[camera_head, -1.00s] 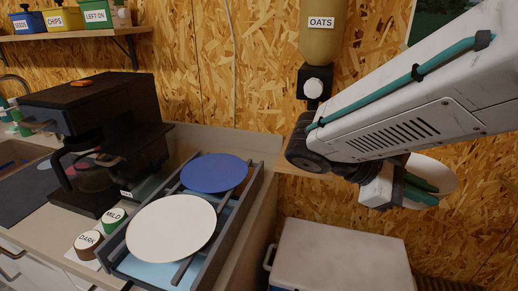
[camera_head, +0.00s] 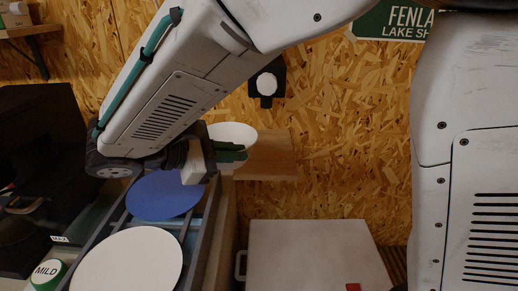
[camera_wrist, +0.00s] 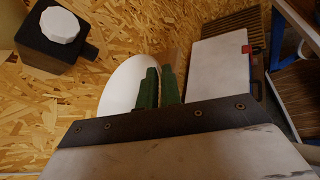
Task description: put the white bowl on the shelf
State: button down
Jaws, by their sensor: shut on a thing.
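The white bowl (camera_head: 232,131) is held at its rim by my gripper (camera_head: 234,151), whose green fingers are closed on it. In the head view the bowl overlaps the left end of a small wooden wall shelf (camera_head: 272,153); I cannot tell whether it touches the shelf. In the wrist view the bowl (camera_wrist: 120,86) lies left of the green fingers (camera_wrist: 159,88), and part of it is hidden behind them. A small strip of wood shows just beyond the fingertips there.
A dish rack (camera_head: 200,235) with a blue plate (camera_head: 165,196) and a white plate (camera_head: 128,265) stands below my gripper. A black dispenser with a white knob (camera_head: 266,84) hangs above the shelf. A white-lidded chest (camera_head: 315,255) is below. Another shelf (camera_head: 20,31) is upper left.

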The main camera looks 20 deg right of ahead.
jog(key=w+d, duration=0.2)
jog(key=d, duration=0.2)
jog(key=w+d+f, duration=0.1)
jog(key=w+d, duration=0.4)
jog(key=d, duration=0.2)
jog(key=shift+w+d+f, duration=0.15)
jog(key=shift+w+d, duration=0.15)
jog(key=shift+d, duration=0.05)
jog(key=shift+f, duration=1.75)
jog(key=shift+f, duration=0.1)
jog(key=c, duration=1.6)
grip_release()
jog(key=shift+o, duration=0.2)
